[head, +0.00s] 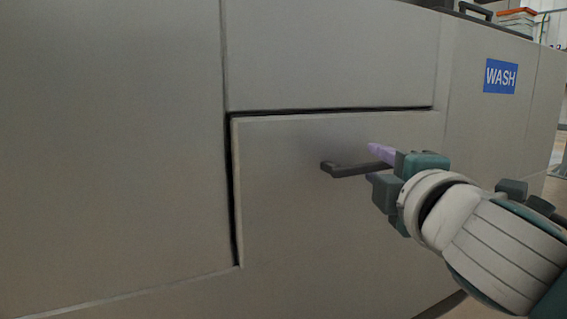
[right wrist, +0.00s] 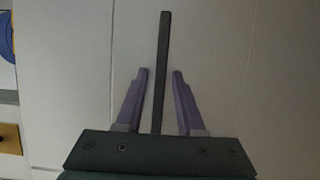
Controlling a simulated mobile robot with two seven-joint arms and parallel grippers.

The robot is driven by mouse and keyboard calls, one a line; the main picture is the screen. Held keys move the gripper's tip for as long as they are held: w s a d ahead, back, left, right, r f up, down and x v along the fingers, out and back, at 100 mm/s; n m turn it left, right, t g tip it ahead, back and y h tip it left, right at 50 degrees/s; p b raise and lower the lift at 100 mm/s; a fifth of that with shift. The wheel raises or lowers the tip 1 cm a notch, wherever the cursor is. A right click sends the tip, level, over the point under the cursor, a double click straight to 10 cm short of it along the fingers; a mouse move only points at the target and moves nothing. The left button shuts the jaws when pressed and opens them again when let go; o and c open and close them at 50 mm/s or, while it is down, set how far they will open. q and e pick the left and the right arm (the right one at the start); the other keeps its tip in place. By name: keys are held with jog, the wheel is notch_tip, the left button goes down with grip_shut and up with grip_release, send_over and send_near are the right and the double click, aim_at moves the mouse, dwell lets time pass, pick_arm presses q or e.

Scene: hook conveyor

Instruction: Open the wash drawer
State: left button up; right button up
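The wash drawer front (head: 285,205) is a grey panel in the middle of the head view, with a dark gap along its top and left edges. Its dark bar handle (head: 342,171) sticks out near the upper right of the panel. My right gripper (head: 376,162) is at the right end of the handle. In the right wrist view, the handle (right wrist: 164,35) runs between the two purple fingers (right wrist: 161,75), with a gap visible on each side. The right gripper is open around the bar. My left gripper is out of view.
A blue WASH sign (head: 500,76) is on the grey cabinet face at the upper right. A dark handled object (head: 476,11) and a stack of orange and white items (head: 517,17) show at the top right. The space in front of the panel's left part is clear.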

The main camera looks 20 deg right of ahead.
grip_shut()
dwell(1.2)
